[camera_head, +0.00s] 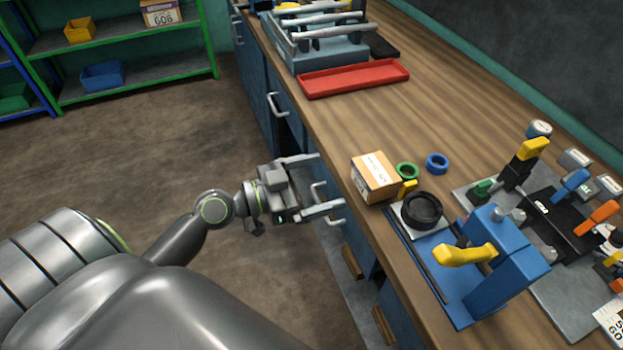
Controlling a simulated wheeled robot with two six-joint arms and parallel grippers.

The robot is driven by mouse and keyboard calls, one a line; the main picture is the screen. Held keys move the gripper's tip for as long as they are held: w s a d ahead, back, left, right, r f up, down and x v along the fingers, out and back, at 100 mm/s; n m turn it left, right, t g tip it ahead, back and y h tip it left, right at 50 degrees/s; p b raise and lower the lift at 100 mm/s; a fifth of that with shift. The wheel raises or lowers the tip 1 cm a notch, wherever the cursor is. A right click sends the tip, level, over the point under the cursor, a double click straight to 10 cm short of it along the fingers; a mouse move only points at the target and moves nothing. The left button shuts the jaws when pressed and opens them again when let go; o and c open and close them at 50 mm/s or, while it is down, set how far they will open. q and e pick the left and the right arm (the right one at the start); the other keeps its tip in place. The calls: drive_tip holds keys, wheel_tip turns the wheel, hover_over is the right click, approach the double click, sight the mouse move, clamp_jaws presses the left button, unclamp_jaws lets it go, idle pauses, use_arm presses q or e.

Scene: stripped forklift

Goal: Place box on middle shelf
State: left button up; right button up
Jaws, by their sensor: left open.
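A cardboard box (374,178) with a white label on top sits on the wooden workbench (440,120), close to its front edge. My left gripper (328,183) is open and empty, with its fingers pointing right toward the box. It is apart from the box, at the bench's front edge. A green shelf unit (150,62) stands at the upper left, with part of it cut off by the frame's top. One of its shelves holds a labelled box (161,13) and a yellow bin (79,30). My right gripper is not in view.
Beside the box lie a green ring (406,171), a blue ring (437,163) and a black ring (422,209). A blue press with a yellow handle (465,254) stands nearer. A red tray (353,78) lies farther back. The floor (150,150) left of the bench is clear.

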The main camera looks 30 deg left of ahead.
use_arm(q)
drive_tip(key=shift+s, duration=0.1)
